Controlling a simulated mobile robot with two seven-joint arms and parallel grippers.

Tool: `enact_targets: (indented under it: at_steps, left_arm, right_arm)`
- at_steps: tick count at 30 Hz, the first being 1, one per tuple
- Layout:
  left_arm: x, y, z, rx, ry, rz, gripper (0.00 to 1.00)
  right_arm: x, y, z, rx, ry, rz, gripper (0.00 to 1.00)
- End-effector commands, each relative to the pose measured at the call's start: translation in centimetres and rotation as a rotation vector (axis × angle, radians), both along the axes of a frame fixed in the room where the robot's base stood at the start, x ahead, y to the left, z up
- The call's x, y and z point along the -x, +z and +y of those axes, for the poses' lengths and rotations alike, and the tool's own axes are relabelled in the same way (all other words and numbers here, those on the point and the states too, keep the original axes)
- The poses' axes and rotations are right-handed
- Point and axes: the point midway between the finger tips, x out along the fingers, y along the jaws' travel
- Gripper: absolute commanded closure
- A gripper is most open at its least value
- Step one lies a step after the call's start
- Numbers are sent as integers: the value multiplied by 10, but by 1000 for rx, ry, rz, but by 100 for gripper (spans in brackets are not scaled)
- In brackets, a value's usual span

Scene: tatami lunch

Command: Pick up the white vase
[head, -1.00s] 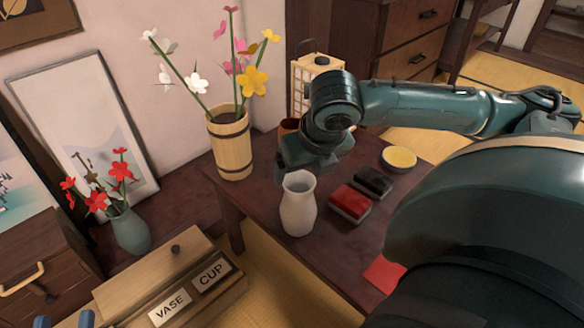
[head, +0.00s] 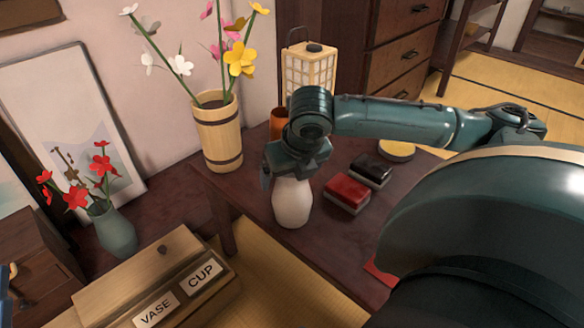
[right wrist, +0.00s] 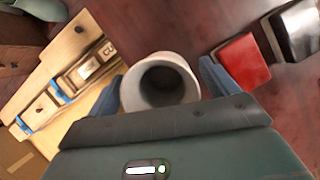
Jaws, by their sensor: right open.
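The white vase (head: 292,204) stands upright near the front edge of the dark low table (head: 330,250). My right gripper (head: 288,176) is over its top and hides its neck and mouth in the head view. In the right wrist view, the open round mouth of the vase (right wrist: 162,82) lies between the two blue fingers of my right gripper (right wrist: 163,72). The fingers are apart, one on each side, with a small gap at the right; contact at the left cannot be told. Only a dark blue sliver, perhaps of my left gripper (head: 5,292), shows at the left edge.
A red box (head: 347,193) and a black box (head: 371,170) lie right of the vase, near a yellow-topped dish (head: 397,149). Behind are a lantern (head: 309,72) and a wooden flower bucket (head: 219,135). A wooden box labelled VASE and CUP (head: 125,290) stands front left.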

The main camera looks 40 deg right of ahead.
Motion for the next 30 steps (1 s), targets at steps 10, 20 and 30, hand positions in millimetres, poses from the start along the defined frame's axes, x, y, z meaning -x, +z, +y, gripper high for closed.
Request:
enact_targets:
  at_steps: [10, 20, 30]
  left_arm:
    - [0, 0, 0, 0, 0, 2, 64]
    - [0, 0, 0, 0, 0, 4, 64]
    - [0, 0, 0, 0, 0, 4, 64]
  right_arm:
    - [0, 1, 0, 0, 0, 0, 31]
    - [0, 1, 0, 0, 0, 0, 58]
    - [0, 1, 0, 0, 0, 1, 86]
